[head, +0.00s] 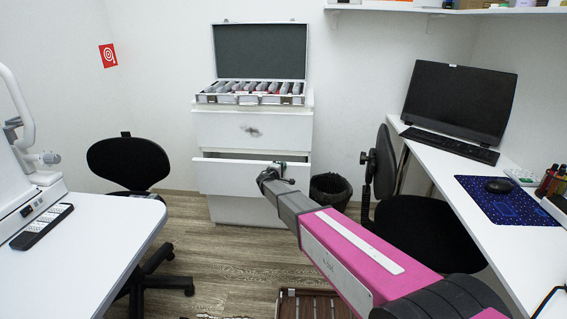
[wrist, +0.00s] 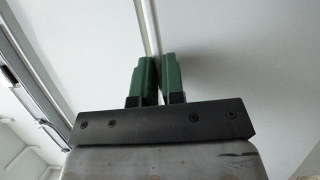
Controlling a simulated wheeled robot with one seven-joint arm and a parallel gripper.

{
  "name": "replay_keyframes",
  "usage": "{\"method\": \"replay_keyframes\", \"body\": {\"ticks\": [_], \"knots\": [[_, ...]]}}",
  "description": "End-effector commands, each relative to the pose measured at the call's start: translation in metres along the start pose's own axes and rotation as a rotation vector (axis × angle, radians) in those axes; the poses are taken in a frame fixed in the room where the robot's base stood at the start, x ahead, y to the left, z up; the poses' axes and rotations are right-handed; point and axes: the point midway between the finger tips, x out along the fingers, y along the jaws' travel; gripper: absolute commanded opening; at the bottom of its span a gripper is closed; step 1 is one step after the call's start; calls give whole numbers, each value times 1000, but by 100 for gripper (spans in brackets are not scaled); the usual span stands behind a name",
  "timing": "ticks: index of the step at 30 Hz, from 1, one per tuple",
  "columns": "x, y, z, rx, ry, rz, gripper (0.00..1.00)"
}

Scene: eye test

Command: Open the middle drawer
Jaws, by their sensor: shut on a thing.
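The white cabinet's middle drawer (head: 228,179) stands partly out, with a dark gap above its front. My gripper (head: 279,168) is at the right part of the drawer front's top edge. In the wrist view, the green fingers of my gripper (wrist: 157,75) are closed on the thin edge of a white panel (wrist: 150,25), which I take to be the drawer front. The top drawer (head: 225,130) above is closed and has a dark smudge. The bottom drawer (head: 235,211) looks closed, partly hidden behind my arm. The inside of the middle drawer is mostly hidden.
An open case (head: 260,48) of lenses sits on the cabinet. A black bin (head: 330,188) stands right of it. Black chairs stand at left (head: 128,160) and right (head: 425,225). A white table (head: 95,225) and a desk (head: 515,240) flank the floor.

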Motion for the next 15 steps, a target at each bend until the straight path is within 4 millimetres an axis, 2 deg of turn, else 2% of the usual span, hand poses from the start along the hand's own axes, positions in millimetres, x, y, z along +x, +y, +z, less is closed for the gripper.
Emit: {"method": "replay_keyframes", "body": {"ticks": [1,6,15], "knots": [[-18,1,10,-1,-1,-1,0],[-59,1,27,-1,0,-2,0],[-113,0,48,0,-1,-1,0]]}}
